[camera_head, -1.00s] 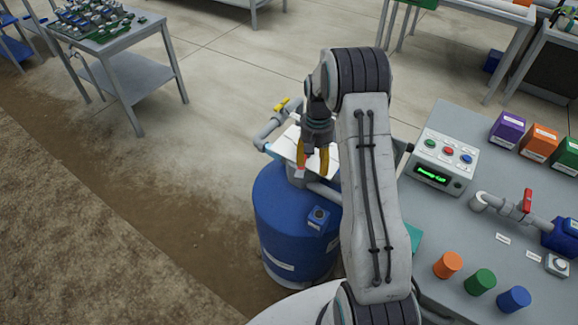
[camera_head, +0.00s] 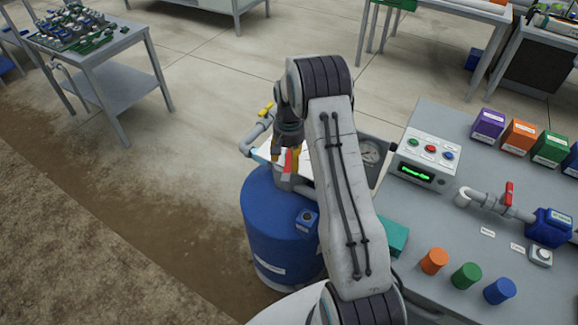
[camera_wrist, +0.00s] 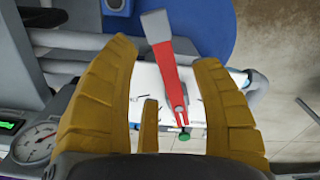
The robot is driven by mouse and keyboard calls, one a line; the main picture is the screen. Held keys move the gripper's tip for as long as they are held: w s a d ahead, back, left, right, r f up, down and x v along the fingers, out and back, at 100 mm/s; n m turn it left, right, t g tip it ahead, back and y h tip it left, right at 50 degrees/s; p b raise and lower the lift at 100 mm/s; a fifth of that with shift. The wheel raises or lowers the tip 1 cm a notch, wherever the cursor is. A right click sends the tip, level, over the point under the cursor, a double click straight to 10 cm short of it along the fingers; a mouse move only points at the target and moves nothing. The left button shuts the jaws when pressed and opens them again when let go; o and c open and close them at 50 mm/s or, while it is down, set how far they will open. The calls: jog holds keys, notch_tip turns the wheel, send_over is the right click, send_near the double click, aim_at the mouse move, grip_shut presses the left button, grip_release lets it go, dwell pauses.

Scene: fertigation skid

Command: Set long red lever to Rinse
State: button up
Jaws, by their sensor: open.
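The long red lever (camera_wrist: 170,75) shows in the wrist view, with a grey end at the top and its pivot end lower down over a white plate (camera_wrist: 147,75). It lies between the two yellow fingers of my gripper (camera_wrist: 172,85), nearer the right finger, with gaps visible. My gripper is open. The Rinse label cannot be read.
A pressure gauge (camera_head: 370,152) stands right of the barrel, also in the wrist view (camera_wrist: 35,143). A yellow-handled valve (camera_head: 267,108) is behind it. The grey bench (camera_head: 455,225) at right holds a control box (camera_head: 425,160) and several coloured caps. Open floor lies left.

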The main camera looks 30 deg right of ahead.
aim_at(289, 169)
jog(key=shift+f+p, duration=0.35)
jog(key=shift+f, duration=1.7)
jog(key=shift+c, duration=0.2)
grip_shut()
